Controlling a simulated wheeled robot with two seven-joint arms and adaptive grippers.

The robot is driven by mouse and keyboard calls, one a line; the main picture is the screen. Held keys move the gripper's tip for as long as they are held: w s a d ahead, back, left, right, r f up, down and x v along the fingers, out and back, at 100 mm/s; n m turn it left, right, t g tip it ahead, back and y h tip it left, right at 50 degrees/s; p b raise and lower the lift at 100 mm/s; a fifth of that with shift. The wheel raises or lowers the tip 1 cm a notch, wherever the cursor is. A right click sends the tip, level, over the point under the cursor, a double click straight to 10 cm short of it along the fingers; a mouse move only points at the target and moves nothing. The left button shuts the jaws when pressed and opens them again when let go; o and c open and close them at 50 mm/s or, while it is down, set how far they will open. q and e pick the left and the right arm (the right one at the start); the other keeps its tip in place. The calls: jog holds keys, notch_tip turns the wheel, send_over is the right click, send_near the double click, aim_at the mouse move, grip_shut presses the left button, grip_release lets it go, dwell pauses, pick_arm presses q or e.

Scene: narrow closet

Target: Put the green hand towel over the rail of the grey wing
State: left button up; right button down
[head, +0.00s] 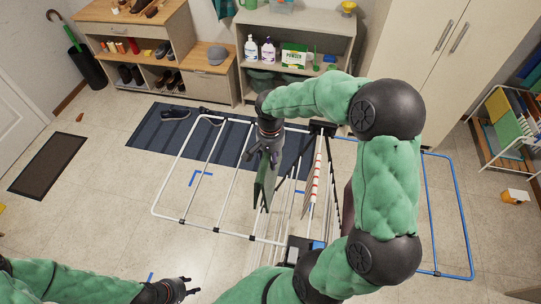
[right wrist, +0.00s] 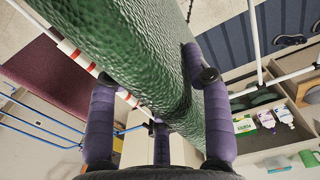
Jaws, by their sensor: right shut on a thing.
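The green hand towel (head: 264,187) hangs from my right gripper (head: 268,142) above the drying rack, left of its red-and-white striped rail (head: 317,175). In the right wrist view the towel (right wrist: 140,50) fills the middle, with the purple fingers of my right gripper (right wrist: 160,100) shut on it. The pale grey-white wing (head: 200,180) spreads to the left of the rack; its outer rail is bare. Part of this wing is hidden behind the gripper and towel. My left gripper (head: 187,288) is low at the front left, empty, with its fingers apart.
A blue wing (head: 430,215) spreads to the right, partly behind my right arm. A maroon cloth (right wrist: 45,75) hangs beyond the striped rail. A dark blue mat (head: 160,130) with shoes lies behind the grey wing. A shelf unit (head: 300,30) stands at the back.

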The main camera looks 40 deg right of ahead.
notch_tip(320, 180, down, 15)
jog(key=b, duration=1.1)
jog(key=shift+r, duration=0.2)
dwell(1.1)
dwell(0.5)
jog(key=shift+c, duration=2.3)
grip_release()
notch_tip(320, 180, up, 12)
jog(key=shift+f, duration=0.1)
